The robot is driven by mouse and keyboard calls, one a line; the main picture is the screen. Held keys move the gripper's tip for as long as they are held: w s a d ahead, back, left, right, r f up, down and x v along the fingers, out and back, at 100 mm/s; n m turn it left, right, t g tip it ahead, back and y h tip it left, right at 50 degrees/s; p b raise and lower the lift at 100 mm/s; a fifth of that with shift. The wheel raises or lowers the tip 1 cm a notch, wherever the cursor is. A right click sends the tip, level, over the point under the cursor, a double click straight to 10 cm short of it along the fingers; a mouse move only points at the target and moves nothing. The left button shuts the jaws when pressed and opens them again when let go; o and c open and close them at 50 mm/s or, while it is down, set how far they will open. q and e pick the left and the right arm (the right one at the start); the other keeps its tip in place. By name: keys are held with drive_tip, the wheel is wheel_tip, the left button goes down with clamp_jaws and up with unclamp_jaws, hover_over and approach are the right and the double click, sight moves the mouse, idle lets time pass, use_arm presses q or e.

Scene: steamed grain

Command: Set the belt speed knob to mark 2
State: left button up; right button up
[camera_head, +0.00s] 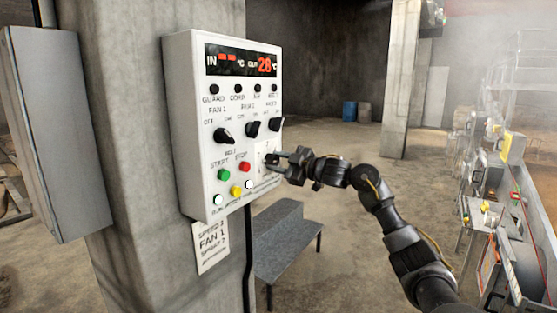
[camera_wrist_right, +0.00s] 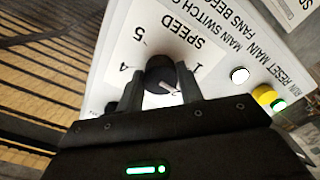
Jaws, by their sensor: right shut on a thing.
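The white control panel (camera_head: 182,95) is fixed to a concrete pillar. The belt speed knob (camera_wrist_right: 160,72) is black and sits on a white plate marked SPEED (camera_wrist_right: 180,42). Marks 5, 4 and 1 show around it; mark 2 is hidden from view. A pale pointer line shows on the knob's near side, toward the right finger. My right gripper (camera_wrist_right: 160,92) has one finger on each side of the knob and is shut on it. In the head view the right gripper (camera_head: 277,160) reaches the panel's lower right and covers most of the knob. My left gripper is not in view.
Close to the knob are a red button (camera_head: 244,167), a green button (camera_head: 224,175) and a yellow button (camera_head: 236,191). Black fan knobs (camera_head: 223,135) sit above. A grey bench (camera_head: 283,240) stands below the panel. Open floor lies behind my right arm.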

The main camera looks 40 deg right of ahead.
drive_tip(key=m+p, duration=0.2)
drive_tip(key=m, duration=0.2)
drive_tip(key=shift+m+p, duration=0.4)
idle(0.4)
drive_tip(key=o, duration=1)
drive_tip(key=shift+s+f, duration=0.1)
drive_tip(key=shift+s, duration=0.1)
drive_tip(key=shift+b+v, duration=2.8)
drive_tip(key=shift+v, duration=2.45)
